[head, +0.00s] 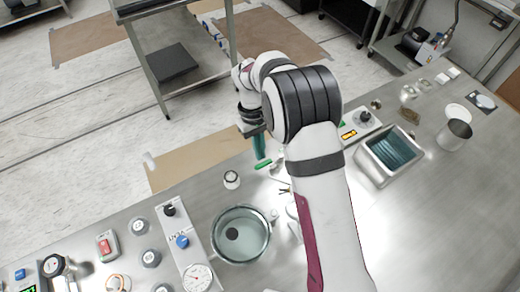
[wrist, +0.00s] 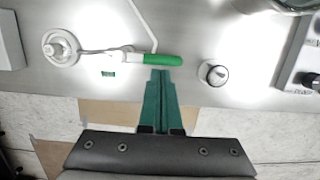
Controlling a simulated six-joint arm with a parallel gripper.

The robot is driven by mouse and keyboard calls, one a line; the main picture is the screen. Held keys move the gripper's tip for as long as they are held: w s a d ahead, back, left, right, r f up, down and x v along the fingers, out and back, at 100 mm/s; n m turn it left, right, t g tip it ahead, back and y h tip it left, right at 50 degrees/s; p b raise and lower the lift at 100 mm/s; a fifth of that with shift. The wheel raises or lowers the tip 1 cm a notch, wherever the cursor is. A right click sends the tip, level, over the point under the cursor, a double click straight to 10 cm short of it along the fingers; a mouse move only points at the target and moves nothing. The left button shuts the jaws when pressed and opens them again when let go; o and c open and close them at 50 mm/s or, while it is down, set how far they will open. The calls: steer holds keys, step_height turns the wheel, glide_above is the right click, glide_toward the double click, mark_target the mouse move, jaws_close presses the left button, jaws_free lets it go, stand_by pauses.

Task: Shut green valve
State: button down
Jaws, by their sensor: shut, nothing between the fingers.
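The green valve's lever handle (wrist: 163,59) lies sideways in the wrist view, its green grip pointing right. Its white stem runs left to a round white fitting (wrist: 62,45). A small green label (wrist: 108,73) sits below the stem. In the head view the green handle (head: 264,165) shows near the far edge of the steel table, just left of my arm. My gripper (wrist: 161,72) has its teal fingers shut together and empty, with the tips right beside the grip's edge. I cannot tell if they touch it. The gripper (head: 259,155) is partly visible in the head view.
A dark-and-white knob (wrist: 213,73) stands right of the handle in the wrist view. In the head view, a glass pot (head: 240,252) and a panel with a blue knob and gauge (head: 198,277) stand left. A metal basin (head: 365,165) stands right of my arm.

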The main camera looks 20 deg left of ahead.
steer(key=shift+s+d+n, duration=0.3)
steer(key=shift+s+n, duration=0.2)
steer(key=shift+n, duration=0.5)
steer(key=shift+s+d+n+t, duration=0.2)
steer(key=shift+s+n+t, duration=0.1)
steer(key=shift+n, duration=0.4)
steer(key=n, duration=0.1)
steer(key=s+d+n, duration=0.1)
steer(key=n, duration=0.2)
steer(key=shift+s+d+t+h, duration=0.15)
steer(key=shift+d+t+h, duration=0.15)
steer(key=shift+t, duration=0.1)
steer(key=n, duration=0.1)
steer(key=d+n, duration=0.1)
steer(key=n, duration=0.1)
steer(key=d+n, duration=0.1)
steer(key=shift+s+d+n+t, duration=0.15)
steer(key=shift+s+n+t, duration=0.2)
steer(key=shift+n+t, duration=0.05)
steer(key=d+n, duration=0.1)
steer(key=n, duration=0.1)
steer(key=d+n, duration=0.1)
steer(key=n, duration=0.1)
steer(key=shift+w+t, duration=0.1)
steer(key=shift+t, duration=0.2)
steer(key=shift+w+a, duration=0.4)
steer(key=shift+w, duration=0.4)
